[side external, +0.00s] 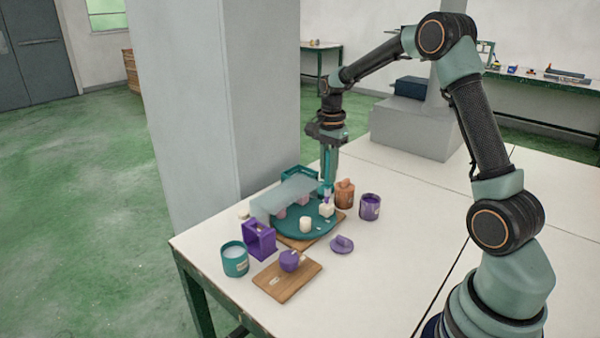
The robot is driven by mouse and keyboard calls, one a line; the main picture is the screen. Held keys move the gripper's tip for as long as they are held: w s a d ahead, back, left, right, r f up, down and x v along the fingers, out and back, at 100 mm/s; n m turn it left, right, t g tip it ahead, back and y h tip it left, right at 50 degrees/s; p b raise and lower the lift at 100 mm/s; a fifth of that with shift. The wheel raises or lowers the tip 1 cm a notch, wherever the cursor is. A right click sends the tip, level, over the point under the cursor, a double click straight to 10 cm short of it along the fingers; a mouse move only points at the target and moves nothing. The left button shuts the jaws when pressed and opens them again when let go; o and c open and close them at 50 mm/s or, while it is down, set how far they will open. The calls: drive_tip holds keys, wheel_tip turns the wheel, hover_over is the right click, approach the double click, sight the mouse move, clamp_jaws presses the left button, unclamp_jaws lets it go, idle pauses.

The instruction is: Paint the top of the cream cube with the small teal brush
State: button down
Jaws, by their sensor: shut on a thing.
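My gripper (329,148) points straight down over the teal tray (290,231), shut on the small teal brush (327,172). The brush hangs upright, with its lower end just above or touching the cream cube (326,210). I cannot tell which at this size. The cube sits near the right edge of the round teal tray. Any paint on its top is too small to make out.
A pale translucent panel (284,197) stands over the tray's left part, near pinkish pieces. A cream cylinder (305,224) is at the tray's front. An orange-brown object (345,194) and purple cup (370,207) stand right; a purple frame (258,238) and teal cup (235,261) stand left.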

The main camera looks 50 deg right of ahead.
drive_tip(key=shift+f, duration=0.3)
drive_tip(key=shift+w, duration=0.4)
idle(0.4)
drive_tip(key=shift+s, duration=0.15)
drive_tip(key=shift+s, duration=0.6)
drive_tip(key=shift+w, duration=0.25)
drive_tip(key=shift+w, duration=0.45)
drive_tip(key=shift+s, duration=0.15)
drive_tip(key=shift+s, duration=0.6)
drive_tip(key=shift+w, duration=0.15)
